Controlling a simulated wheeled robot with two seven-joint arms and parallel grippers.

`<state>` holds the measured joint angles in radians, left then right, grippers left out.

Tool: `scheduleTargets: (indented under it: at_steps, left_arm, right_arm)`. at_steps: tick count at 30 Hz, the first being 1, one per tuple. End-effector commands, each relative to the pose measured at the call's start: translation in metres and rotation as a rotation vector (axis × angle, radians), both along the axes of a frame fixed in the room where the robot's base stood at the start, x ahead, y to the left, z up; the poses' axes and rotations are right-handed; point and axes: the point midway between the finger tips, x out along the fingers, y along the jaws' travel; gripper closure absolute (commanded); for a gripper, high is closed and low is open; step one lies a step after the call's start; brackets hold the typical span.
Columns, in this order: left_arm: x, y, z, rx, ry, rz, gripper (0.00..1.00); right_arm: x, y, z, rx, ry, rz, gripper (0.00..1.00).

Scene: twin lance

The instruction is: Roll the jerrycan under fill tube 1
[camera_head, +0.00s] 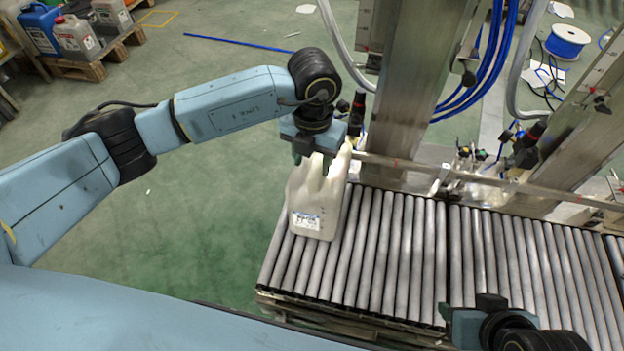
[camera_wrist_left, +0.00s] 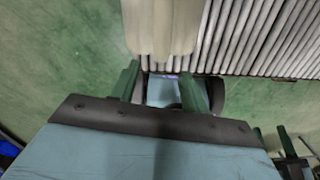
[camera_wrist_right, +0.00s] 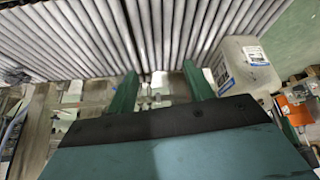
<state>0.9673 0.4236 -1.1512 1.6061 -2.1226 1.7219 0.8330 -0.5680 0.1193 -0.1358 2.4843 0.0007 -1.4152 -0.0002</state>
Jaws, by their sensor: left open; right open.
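The off-white jerrycan (camera_head: 318,208) with a small label stands upright at the left end of the roller conveyor. It also shows in the left wrist view (camera_wrist_left: 163,24) and in the right wrist view (camera_wrist_right: 246,64). My left gripper (camera_head: 314,150) is open at the jerrycan's top; I cannot tell whether it touches. In its wrist view its two green fingers (camera_wrist_left: 161,88) stand apart. My right gripper (camera_wrist_right: 160,88) is open and empty over the rollers, away from the jerrycan; its arm shows bottom right in the head view. No fill tube's number is readable.
The roller conveyor (camera_head: 395,250) runs right from the jerrycan, its rollers bare. Metal columns (camera_head: 405,100) with hoses and black fittings (camera_head: 525,148) stand behind it, with a horizontal rail (camera_head: 480,180) along its back edge. Other canisters (camera_head: 75,38) stand on a pallet far left.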

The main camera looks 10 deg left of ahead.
Motion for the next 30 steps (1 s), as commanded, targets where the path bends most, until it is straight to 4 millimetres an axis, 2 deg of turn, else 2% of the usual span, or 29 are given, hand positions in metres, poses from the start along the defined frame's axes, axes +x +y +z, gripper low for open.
scheduleTargets:
  at_steps: [6,15,21,30]
  left_arm:
    - [0.000,0.000,-0.027,-0.001,0.000,0.000,0.54]
    - [0.000,0.000,-0.057,-0.002,0.000,0.000,0.54]
    - [0.000,0.000,-0.067,-0.001,-0.001,-0.001,0.54]
    - [0.000,0.000,-0.069,-0.002,-0.002,-0.001,0.54]
  right_arm:
    - [0.036,0.015,0.016,0.051,-0.219,0.022,0.48]
    - [0.072,0.033,0.049,0.119,-0.491,0.047,0.48]
    - [0.083,0.039,0.064,0.144,-0.592,0.054,0.48]
    - [0.085,0.040,0.068,0.152,-0.618,0.056,0.48]
